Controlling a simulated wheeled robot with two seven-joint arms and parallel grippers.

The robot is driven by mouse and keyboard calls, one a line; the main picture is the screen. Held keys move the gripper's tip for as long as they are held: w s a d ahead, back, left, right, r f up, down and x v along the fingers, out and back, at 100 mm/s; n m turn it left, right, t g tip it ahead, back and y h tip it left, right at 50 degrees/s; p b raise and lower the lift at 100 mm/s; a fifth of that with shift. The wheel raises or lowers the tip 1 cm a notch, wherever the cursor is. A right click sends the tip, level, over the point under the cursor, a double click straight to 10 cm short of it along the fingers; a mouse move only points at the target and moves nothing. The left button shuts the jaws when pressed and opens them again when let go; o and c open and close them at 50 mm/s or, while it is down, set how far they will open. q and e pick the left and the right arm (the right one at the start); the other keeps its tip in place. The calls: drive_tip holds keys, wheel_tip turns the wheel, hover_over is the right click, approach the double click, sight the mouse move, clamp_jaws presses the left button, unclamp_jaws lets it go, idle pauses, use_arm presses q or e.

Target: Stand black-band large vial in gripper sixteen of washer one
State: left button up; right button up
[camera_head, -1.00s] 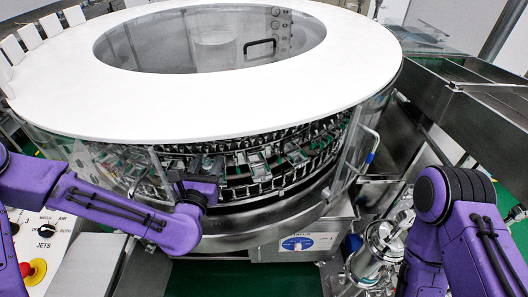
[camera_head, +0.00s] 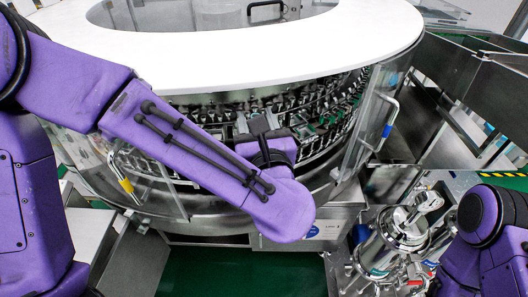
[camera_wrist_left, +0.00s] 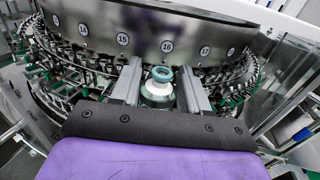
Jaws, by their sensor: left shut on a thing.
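My left gripper (camera_head: 258,124) reaches into the front opening of the washer (camera_head: 290,70). In the left wrist view, its two grey fingers (camera_wrist_left: 160,88) are closed on a vial (camera_wrist_left: 158,92) with a blue-grey ring-shaped mouth, seen from above between them. The vial's lower part is hidden, and I cannot make out a black band. Beyond the vial, the plate marked 16 (camera_wrist_left: 167,46) is almost straight ahead, with 15 to its left and 17 to its right. Rows of washer grippers (camera_wrist_left: 90,78) lie below the plates. My right gripper is out of view; only its arm shows.
A transparent door with a yellow-marked handle (camera_head: 122,178) stands left of the opening. Another clear panel with a blue-marked handle (camera_head: 388,125) is at the right. Steel filter housings (camera_head: 395,240) stand at lower right.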

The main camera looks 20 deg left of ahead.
use_arm(q)
drive_tip(key=w+a+f+p, duration=0.1)
drive_tip(key=w+f, duration=0.3)
drive_tip(key=w+a+f+p, duration=0.1)
drive_tip(key=w+f+p, duration=0.1)
drive_tip(key=w+f, duration=0.2)
drive_tip(key=w+a+f+p, duration=0.1)
drive_tip(key=w+f, duration=0.3)
drive_tip(key=w, duration=0.1)
drive_tip(key=shift+w+a+f+p, duration=0.1)
drive_tip(key=shift+w+f+p, duration=0.15)
drive_tip(key=shift+p, duration=0.1)
drive_tip(key=shift+f, duration=0.2)
drive_tip(key=shift+f+b, duration=0.2)
drive_tip(key=shift+b, duration=0.15)
drive_tip(key=o, duration=1)
drive_tip(key=shift+o, duration=0.2)
